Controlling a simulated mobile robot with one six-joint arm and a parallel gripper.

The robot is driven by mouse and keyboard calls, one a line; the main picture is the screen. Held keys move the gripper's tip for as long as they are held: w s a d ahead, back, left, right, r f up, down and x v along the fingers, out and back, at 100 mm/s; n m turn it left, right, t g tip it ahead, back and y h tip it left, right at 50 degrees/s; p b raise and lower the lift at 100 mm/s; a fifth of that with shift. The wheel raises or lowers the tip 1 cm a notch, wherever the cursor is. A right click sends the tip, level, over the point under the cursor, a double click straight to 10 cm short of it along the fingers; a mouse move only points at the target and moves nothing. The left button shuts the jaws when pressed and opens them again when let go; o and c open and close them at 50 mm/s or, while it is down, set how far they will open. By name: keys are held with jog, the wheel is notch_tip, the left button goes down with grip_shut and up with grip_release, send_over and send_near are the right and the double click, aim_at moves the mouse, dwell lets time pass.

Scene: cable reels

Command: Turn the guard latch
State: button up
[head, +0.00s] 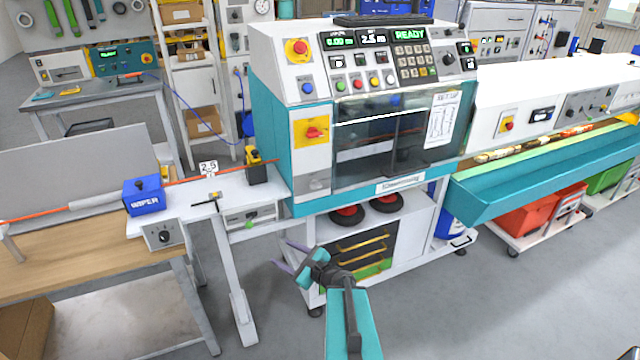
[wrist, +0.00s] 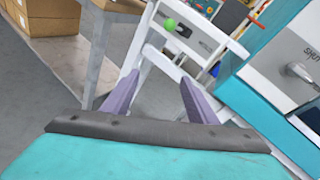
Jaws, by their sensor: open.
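A silver latch handle (wrist: 300,72) sits on a pale plate on the machine front, at the right edge of the wrist view. Lettering beside it seems to read "SHUT", partly cut off. In the head view, a small silver handle (head: 324,181) shows on the narrow panel left of the guard window (head: 390,140), below the red switch. My gripper (head: 286,257) is low in front of the machine, below and left of that handle. In the wrist view, its two purple fingers (wrist: 157,82) are apart with nothing between them. It is clear of the latch.
A small box with a green knob (wrist: 169,24) is ahead of the fingers. A white leg frame (head: 233,270) stands left of my gripper. A red rotary switch (head: 313,132) is on a yellow plate. The blue wiper block (head: 144,197) is on the left bench. Floor in front is clear.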

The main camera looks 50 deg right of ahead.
jog(key=s+d+r+m+h+p, duration=0.1)
jog(key=s+d+r+m+h, duration=0.1)
jog(key=d+r+m, duration=0.1)
jog(key=s+d+r+m+h+p, duration=0.1)
jog(key=s+d+r+m+h, duration=0.2)
jog(key=d+r, duration=0.2)
jog(key=s+d+r+m+t+h+p, duration=0.1)
jog(key=d+r, duration=0.3)
jog(key=d, duration=0.4)
jog(key=shift+s+d+r+m+h, duration=0.25)
jog(key=shift+s+m+h, duration=0.45)
jog(key=shift+m, duration=0.2)
jog(key=shift+w+f, duration=0.15)
jog(key=shift+w, duration=0.1)
jog(key=b+x, duration=0.2)
jog(key=b, duration=0.2)
jog(key=shift+w+b, duration=0.3)
jog(key=shift+w, duration=0.05)
jog(key=b+x, duration=0.2)
jog(key=b, duration=0.6)
jog(key=shift+w+d+b, duration=0.25)
jog(key=shift+d+b, duration=0.05)
